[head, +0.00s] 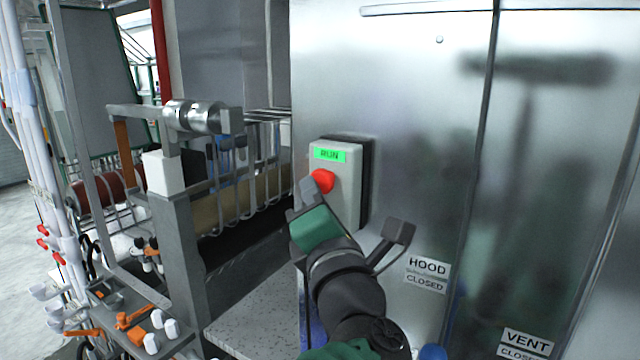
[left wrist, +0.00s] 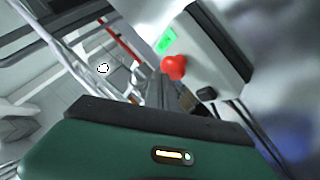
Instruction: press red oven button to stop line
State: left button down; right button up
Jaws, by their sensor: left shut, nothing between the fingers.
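The red button (head: 322,181) sits on the front of a light grey control box (head: 347,208) on the metal oven wall. A green RUN display (head: 329,155) is above it. In the left wrist view the red button (left wrist: 173,67) and green display (left wrist: 165,41) show on the box, beyond my gripper's green body. My left gripper (head: 309,187) is shut and empty, its tip just in front of the button and overlapping its lower left edge. I cannot tell whether they touch. My right gripper is not in view.
The oven wall (head: 400,110) fills the right side, with HOOD CLOSED (head: 427,274) and VENT CLOSED (head: 525,344) labels. A grey frame with a metal roller (head: 192,117) stands to the left. A speckled ledge (head: 250,318) lies below the box.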

pick_arm(q)
jog(key=shift+w+d, duration=0.35)
jog(key=shift+w, duration=0.1)
dwell(0.8)
jog(key=shift+s+a+b, duration=0.6)
jog(key=shift+s+b, duration=0.05)
jog(key=shift+s, duration=0.2)
jog(key=s+a+b, duration=0.1)
jog(key=s, duration=0.1)
jog(key=s+a+b, duration=0.1)
jog(key=s+a, duration=0.1)
jog(key=shift+b, duration=0.4)
